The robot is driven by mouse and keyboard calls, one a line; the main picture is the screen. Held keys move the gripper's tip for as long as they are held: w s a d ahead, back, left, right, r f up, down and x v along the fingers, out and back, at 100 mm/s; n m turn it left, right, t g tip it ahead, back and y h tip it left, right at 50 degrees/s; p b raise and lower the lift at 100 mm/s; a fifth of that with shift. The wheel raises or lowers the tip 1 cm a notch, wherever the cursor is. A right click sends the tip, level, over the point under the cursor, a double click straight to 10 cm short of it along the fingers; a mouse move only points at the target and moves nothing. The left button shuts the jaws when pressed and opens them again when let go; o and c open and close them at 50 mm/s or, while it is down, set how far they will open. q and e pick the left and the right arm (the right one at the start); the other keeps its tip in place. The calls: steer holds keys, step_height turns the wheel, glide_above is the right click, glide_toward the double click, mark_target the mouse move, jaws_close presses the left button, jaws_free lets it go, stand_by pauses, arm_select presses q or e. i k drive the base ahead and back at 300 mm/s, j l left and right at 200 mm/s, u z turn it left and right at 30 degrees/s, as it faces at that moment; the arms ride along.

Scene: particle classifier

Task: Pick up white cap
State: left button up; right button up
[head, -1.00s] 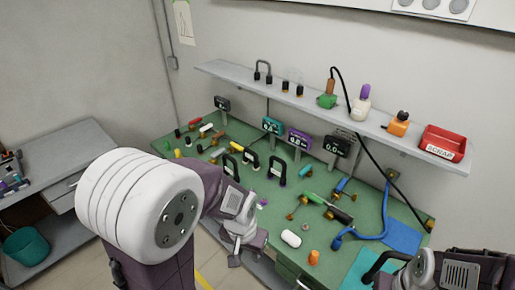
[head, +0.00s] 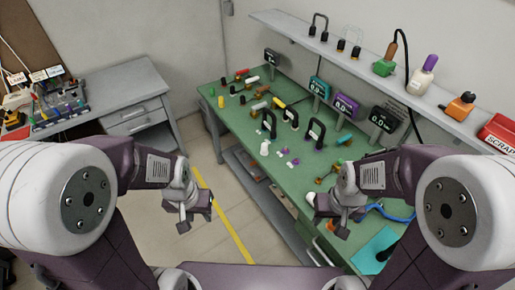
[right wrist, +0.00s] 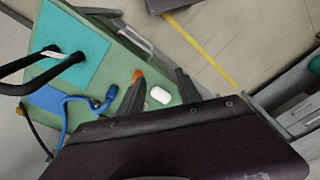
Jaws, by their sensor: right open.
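A rounded white cap (right wrist: 160,95) lies on the green bench and shows between the two dark fingers of my right gripper (right wrist: 158,84) in the right wrist view. The fingers are apart and the cap is not held. Another white piece (head: 264,148) stands farther left on the bench. My left gripper (head: 195,219) is open and empty over the floor, left of the bench.
The green bench (head: 232,128) holds several coloured parts, dark handles and digital meters. An orange piece (right wrist: 138,76) lies near the cap. A blue cable (right wrist: 78,100) and a teal mat (right wrist: 75,45) are at its near end. A shelf (head: 350,60) with a red scrap bin (head: 499,132) runs above.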

mark_target(264, 146)
steer(key=i+j+z, duration=0.55)
steer(key=j, duration=0.3)
steer(key=i+j+z, duration=0.35)
steer(key=j, duration=0.35)
steer(key=i+j+z, duration=0.2)
steer(key=j, duration=0.15)
steer(key=i+j+z, duration=0.15)
steer(key=j, duration=0.25)
steer(key=k, duration=0.05)
